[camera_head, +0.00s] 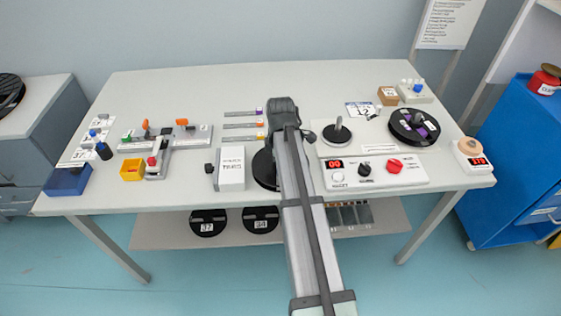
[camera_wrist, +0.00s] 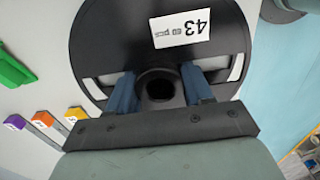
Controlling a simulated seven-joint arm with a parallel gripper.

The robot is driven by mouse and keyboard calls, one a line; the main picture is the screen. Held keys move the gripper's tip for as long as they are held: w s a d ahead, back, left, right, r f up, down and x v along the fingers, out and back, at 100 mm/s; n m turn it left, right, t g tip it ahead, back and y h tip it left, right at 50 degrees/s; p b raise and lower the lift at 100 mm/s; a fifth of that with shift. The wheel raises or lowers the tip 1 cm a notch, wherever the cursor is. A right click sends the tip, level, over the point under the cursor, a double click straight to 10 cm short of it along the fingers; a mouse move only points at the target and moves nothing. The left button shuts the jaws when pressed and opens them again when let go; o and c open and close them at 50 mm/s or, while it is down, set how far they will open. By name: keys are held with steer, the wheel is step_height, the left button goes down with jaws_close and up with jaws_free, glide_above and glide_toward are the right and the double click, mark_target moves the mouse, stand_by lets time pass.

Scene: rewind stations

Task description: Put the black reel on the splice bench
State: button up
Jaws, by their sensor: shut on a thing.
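The black reel (camera_wrist: 105,45) fills the top of the wrist view. It has a white label reading 43, light cut-out windows and a dark central hub. My gripper (camera_wrist: 160,90) is shut on that hub, with one blue finger on each side. In the head view a black disc, apparently the same reel (camera_head: 263,171), shows beside my arm, which hides much of it and my fingers. I cannot tell whether it touches the surface below. The long pale bench (camera_head: 150,205) carries a grey fixture (camera_head: 185,143) with orange and green parts on its left.
A white box (camera_head: 231,168) stands just left of the reel. Right of my arm are a control panel (camera_head: 375,173), a bare spindle (camera_head: 337,132) and another black reel (camera_head: 414,127). Two numbered reels, one here (camera_head: 208,222), lie on the lower shelf. A blue cabinet (camera_head: 515,150) stands right.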

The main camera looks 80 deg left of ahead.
steer(key=o, duration=1.2)
step_height(320, 180, up, 12)
steer(key=shift+r, duration=0.15)
